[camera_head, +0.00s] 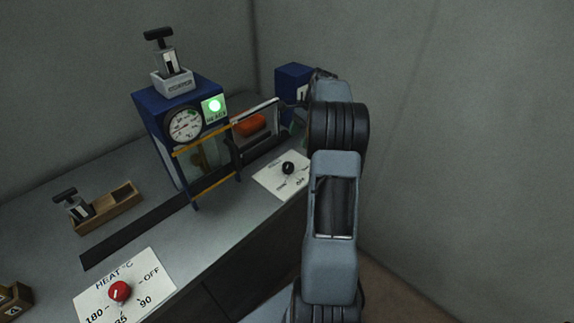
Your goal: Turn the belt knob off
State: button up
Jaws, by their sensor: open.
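The belt knob is likely the small black knob (288,168) on a white panel (268,181) with a printed scale, on the counter left of my arm. Its lettering is too small to read, and its exact pointing is hard to tell. My gripper (291,104) is mostly hidden by my arm. Only thin dark parts show left of the upper arm, above and behind the knob panel, and they appear apart from the knob. I see nothing held in it.
A blue machine (160,140) with a gauge and a lit green lamp straddles the dark belt (135,228). An orange object (250,124) lies behind its frame. A red heat knob (119,291) is at front left. A wooden tray (108,207) and a blue box (292,78) stand nearby.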

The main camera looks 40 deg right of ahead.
aim_at(289, 164)
jog(key=x, duration=1.1)
jog(key=shift+a+f, duration=0.1)
jog(key=shift+f, duration=0.1)
jog(key=shift+c, duration=0.4)
jog(key=c, duration=0.9)
jog(key=shift+o, duration=0.2)
